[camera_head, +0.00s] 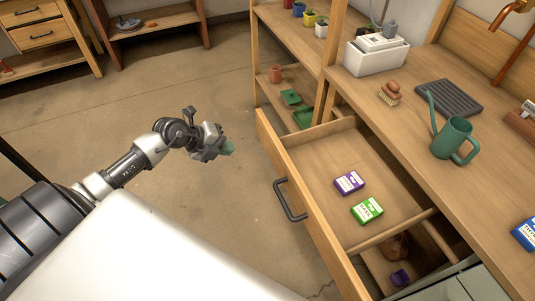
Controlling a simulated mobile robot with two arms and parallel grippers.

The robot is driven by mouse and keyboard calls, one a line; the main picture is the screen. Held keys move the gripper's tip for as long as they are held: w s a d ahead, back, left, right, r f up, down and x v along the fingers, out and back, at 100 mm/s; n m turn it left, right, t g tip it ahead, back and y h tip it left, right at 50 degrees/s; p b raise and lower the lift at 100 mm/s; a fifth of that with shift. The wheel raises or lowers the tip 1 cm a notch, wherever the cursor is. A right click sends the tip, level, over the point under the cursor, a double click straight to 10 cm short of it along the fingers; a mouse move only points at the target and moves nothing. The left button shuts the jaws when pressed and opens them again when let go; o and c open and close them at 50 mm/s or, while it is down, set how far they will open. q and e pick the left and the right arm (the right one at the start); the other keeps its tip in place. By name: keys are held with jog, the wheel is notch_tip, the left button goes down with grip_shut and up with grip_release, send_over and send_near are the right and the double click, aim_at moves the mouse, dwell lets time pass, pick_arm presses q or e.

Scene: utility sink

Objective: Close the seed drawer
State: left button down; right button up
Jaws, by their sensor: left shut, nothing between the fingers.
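The seed drawer (310,205) is pulled out from under the wooden bench on the right. Its front panel faces left and carries a dark bar handle (289,203). A purple seed packet (349,183) and a green seed packet (367,210) lie in its main compartment. A smaller front compartment holds a dark purple item (399,277). My left gripper (228,149) is shut and empty, over the floor to the left of the drawer front, apart from the handle. My right gripper is not in view.
On the bench (378,120) stand a green watering can (454,138), a white bin (376,56), a brush (389,93) and a dark tray (448,98). A shelf (262,60) with pots is behind. The floor left of the drawer is clear.

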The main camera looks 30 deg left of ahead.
aim_at(271, 152)
pick_arm(q)
jog(key=x, duration=0.3)
jog(key=r+x, duration=0.1)
jog(key=x, duration=0.3)
jog(key=w+x, duration=0.1)
jog(key=x, duration=0.3)
jog(key=shift+w+d+r, duration=0.1)
jog(key=shift+w+d, duration=0.15)
jog(key=shift+d, duration=0.25)
jog(key=shift+w+d, duration=0.3)
jog(key=shift+w, duration=0.05)
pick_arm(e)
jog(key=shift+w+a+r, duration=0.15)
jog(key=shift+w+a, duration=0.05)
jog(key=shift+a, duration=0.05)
pick_arm(q)
jog(key=shift+w+d, duration=0.1)
jog(key=shift+w, duration=0.05)
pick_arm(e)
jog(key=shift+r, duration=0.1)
